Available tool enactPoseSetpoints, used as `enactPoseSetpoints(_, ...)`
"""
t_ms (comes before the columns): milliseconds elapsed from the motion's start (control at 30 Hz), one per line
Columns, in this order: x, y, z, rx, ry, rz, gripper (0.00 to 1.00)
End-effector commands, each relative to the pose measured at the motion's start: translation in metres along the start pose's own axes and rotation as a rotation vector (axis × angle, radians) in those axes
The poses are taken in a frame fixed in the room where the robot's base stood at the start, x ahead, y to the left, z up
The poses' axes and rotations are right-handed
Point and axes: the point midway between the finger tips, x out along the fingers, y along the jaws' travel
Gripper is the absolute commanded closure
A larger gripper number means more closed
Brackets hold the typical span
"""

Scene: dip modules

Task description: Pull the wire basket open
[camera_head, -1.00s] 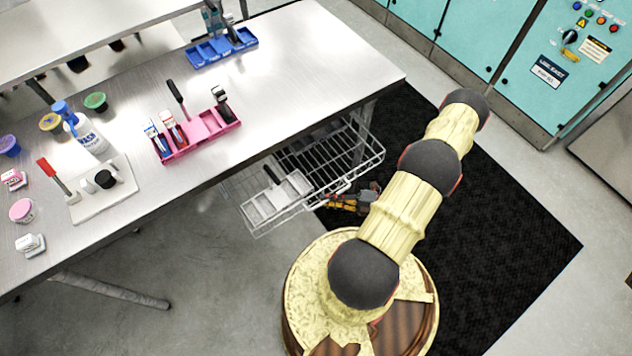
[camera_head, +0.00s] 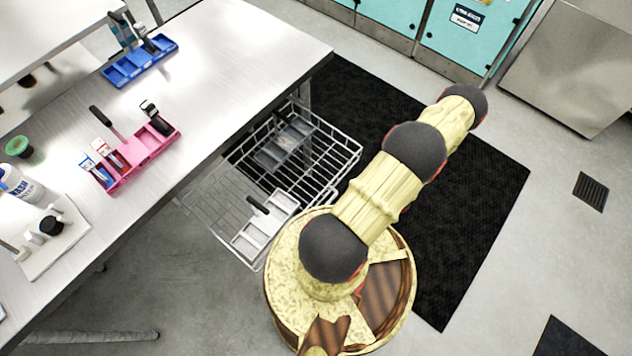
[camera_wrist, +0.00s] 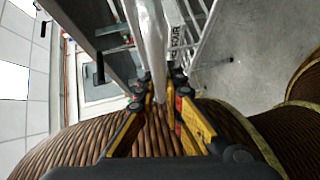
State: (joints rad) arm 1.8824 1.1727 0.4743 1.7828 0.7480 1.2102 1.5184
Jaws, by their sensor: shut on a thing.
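The wire basket (camera_head: 345,165) sticks out from under the metal table in the head view, its white wire rim and floor showing. It holds a dark grey compartment tray (camera_head: 286,143) and a light grey tray (camera_head: 265,226) with a black handle. In the wrist view, my gripper (camera_wrist: 161,92) has its orange and black fingers on both sides of a pale basket bar (camera_wrist: 153,50), shut on it. In the head view the gripper is hidden behind my arm and base.
The table (camera_head: 225,75) carries a pink tray (camera_head: 140,160), a blue tray (camera_head: 140,62), a white bottle (camera_head: 22,185) and a white board (camera_head: 50,250). A black mat (camera_head: 480,180) covers floor to the right. Teal cabinets (camera_head: 470,35) stand at the back.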

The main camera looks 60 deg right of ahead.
Motion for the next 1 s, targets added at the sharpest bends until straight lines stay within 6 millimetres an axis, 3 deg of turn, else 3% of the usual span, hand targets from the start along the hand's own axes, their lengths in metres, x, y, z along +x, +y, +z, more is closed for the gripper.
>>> enactPoseSetpoints(233,-0.0006,-0.0005,0.0010,0.000,-0.001,-0.002,1.00)
enactPoseSetpoints(267,-0.0006,-0.0005,0.0010,0.000,-0.001,-0.002,0.89)
enactPoseSetpoints(567,-0.0002,-0.0002,0.0007,0.000,-0.001,-0.001,0.72)
enactPoseSetpoints(867,-0.0005,-0.0001,0.0007,0.000,-0.001,-0.001,0.71)
enactPoseSetpoints(1000,-0.0094,-0.0004,0.0015,-0.002,-0.004,-0.002,0.71)
